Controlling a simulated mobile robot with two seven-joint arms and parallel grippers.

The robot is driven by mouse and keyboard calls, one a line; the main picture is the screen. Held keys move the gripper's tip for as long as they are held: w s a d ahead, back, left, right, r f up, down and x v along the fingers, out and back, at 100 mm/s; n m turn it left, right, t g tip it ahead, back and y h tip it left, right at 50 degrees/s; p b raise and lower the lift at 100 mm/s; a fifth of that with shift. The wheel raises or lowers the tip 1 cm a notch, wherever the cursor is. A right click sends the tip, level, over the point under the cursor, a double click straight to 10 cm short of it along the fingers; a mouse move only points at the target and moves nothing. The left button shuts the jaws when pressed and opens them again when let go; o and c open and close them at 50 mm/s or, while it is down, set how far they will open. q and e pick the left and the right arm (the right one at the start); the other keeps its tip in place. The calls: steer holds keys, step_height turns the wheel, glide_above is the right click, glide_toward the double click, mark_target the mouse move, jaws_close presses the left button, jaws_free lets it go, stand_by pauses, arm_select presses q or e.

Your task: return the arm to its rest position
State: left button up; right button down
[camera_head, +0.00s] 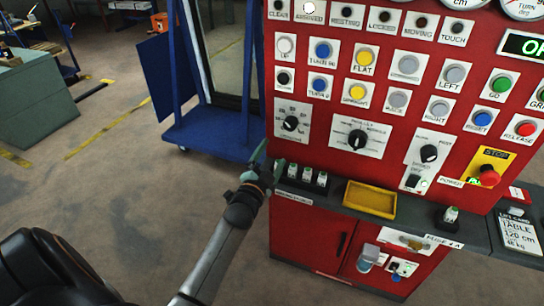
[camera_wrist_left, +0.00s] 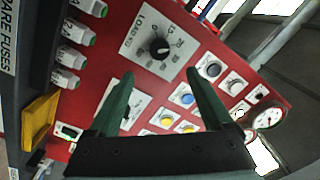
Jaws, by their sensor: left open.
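My left gripper (camera_head: 267,163) is at the left edge of the red control panel (camera_head: 300,150), near the lower left knob. In the left wrist view its two green fingers (camera_wrist_left: 160,100) are spread apart with nothing between them. The panel with its black knob (camera_wrist_left: 159,48) and coloured buttons shows beyond the fingers. My left arm (camera_head: 215,260) reaches up from the bottom of the head view. Whether the fingers touch the panel or the shelf cannot be told. My right gripper is not in view.
A grey shelf (camera_head: 440,232) juts from the panel, holding a yellow tray (camera_head: 370,199) and several spare fuses (camera_head: 307,176). A red emergency stop (camera_head: 489,176) is at the right. A blue cart (camera_head: 215,132) stands behind. Open floor (camera_head: 120,190) lies to the left.

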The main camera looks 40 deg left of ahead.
arm_select(q)
steer(key=shift+w, duration=0.1)
steer(key=shift+f, duration=0.1)
stand_by(0.3)
steer(key=s+d+f+n+g+h, duration=0.1)
steer(key=s+d+f+g+h, duration=0.1)
steer(key=s+d+f, duration=0.4)
steer(key=s+d+f+n+g+h, duration=0.2)
steer(key=s+d+f, duration=0.4)
steer(key=s, duration=0.6)
steer(key=s+d+f+n+g+h, duration=0.2)
steer(key=s+d+f+g, duration=0.2)
steer(key=s+d+f, duration=0.3)
step_height(320, 180, down, 2)
steer(key=s, duration=0.2)
steer(key=shift+s+g+h, duration=0.3)
steer(key=shift+h, duration=0.1)
